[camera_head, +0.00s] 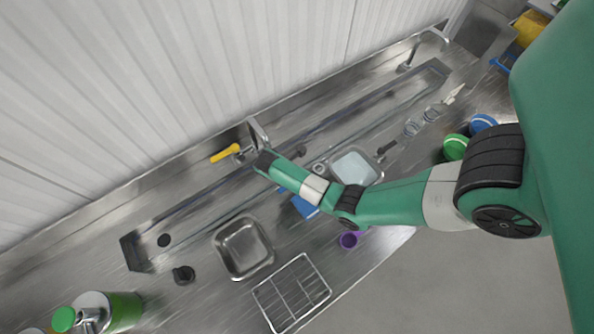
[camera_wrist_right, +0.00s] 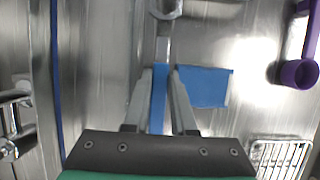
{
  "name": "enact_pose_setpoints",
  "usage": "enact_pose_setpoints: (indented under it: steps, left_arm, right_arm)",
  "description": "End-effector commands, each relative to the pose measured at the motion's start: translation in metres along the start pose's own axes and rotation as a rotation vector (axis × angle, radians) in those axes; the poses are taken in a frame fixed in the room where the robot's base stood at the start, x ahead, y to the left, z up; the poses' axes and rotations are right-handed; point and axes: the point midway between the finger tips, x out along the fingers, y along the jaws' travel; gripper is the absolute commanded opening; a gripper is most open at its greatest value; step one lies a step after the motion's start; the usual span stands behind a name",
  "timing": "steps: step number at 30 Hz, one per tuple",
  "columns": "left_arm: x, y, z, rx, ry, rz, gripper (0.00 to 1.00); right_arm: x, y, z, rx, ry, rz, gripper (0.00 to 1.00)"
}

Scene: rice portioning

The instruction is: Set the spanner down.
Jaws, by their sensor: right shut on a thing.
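In the right wrist view, my right gripper (camera_wrist_right: 161,72) is shut on the spanner (camera_wrist_right: 162,48). Its blue handle lies between the two fingers, and its grey shaft and head point to the top of the picture, where the head is partly cut off. The steel counter is below it; I cannot tell whether the spanner touches it. In the head view, my right arm comes in from the right over the counter (camera_head: 200,285) and hides the fingers and most of the spanner. My left gripper is not in view.
A blue flat piece (camera_wrist_right: 208,87) lies right beside the fingers. A purple scoop (camera_wrist_right: 299,73) and a wire rack (camera_head: 292,292) are nearby. A steel tray (camera_head: 243,248), a clear-looking container (camera_head: 355,168), a tap (camera_head: 258,134) and a yellow-handled thing (camera_head: 224,153) surround the arm.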

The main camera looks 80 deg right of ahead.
Motion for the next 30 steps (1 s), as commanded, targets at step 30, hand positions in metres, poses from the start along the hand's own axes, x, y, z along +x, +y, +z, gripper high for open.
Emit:
enact_pose_setpoints:
  steps: [30]
  left_arm:
    - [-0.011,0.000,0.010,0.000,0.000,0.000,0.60]
  right_arm:
    - [0.040,0.003,-0.009,0.000,0.000,-0.001,0.37]
